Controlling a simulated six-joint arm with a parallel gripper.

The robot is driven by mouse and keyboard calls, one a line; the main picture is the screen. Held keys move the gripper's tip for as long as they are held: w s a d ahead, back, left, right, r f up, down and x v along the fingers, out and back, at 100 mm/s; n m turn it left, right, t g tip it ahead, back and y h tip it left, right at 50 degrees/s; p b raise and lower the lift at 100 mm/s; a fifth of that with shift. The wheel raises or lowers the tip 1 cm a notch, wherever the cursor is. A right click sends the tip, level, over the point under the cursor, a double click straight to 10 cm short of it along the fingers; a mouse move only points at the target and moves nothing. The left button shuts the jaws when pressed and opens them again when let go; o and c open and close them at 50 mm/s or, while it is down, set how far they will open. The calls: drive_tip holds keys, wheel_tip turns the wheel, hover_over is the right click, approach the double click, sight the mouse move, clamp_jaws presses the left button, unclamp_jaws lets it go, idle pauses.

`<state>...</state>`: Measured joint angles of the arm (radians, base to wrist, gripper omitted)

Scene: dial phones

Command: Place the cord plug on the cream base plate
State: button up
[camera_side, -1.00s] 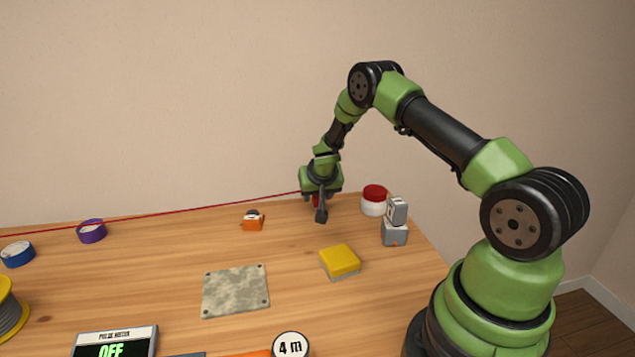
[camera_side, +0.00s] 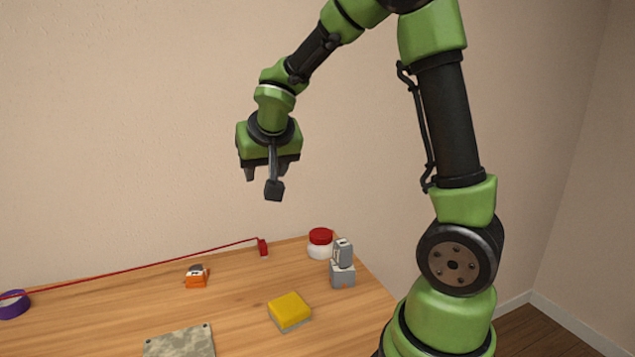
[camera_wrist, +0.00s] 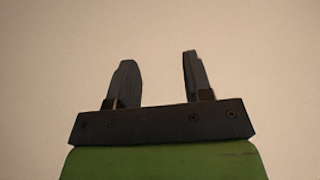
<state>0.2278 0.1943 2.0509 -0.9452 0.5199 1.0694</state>
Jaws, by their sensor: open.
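The red cord plug (camera_side: 262,247) stands at the back edge of the table, with its thin red cord (camera_side: 150,265) running off to the left. A mottled grey-beige plate (camera_side: 180,343) lies at the front, cut off by the lower picture edge; it is the only base plate in view and looks more stony than plain cream. My gripper (camera_side: 270,182) is in the air, well above the plug and apart from it. In the wrist view, its two fingers (camera_wrist: 159,65) are spread with only bare wall between them.
A yellow-topped block (camera_side: 289,311) sits right of the plate. A white jar with a red lid (camera_side: 320,243) and a grey two-part block (camera_side: 342,265) stand at the back right. A small orange object (camera_side: 196,276) and a purple ring (camera_side: 14,305) are left of the plug.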

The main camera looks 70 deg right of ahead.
drive_tip(key=s+a+r+n+y, duration=0.1)
drive_tip(key=s+a+r, duration=0.3)
drive_tip(key=s+a, duration=0.4)
drive_tip(key=shift+s+r+n+t+y, duration=0.3)
drive_tip(key=shift+s+r+t+y, duration=0.1)
drive_tip(key=shift+s+y, duration=0.4)
drive_tip(key=shift+o, duration=0.5)
drive_tip(key=s+a+n+t+y, duration=0.1)
drive_tip(key=s+a+n+y, duration=0.2)
drive_tip(key=s+a, duration=0.4)
drive_tip(key=shift+s+a+r+y, duration=0.2)
drive_tip(key=shift+s+a+y, duration=0.05)
drive_tip(key=shift+y, duration=0.55)
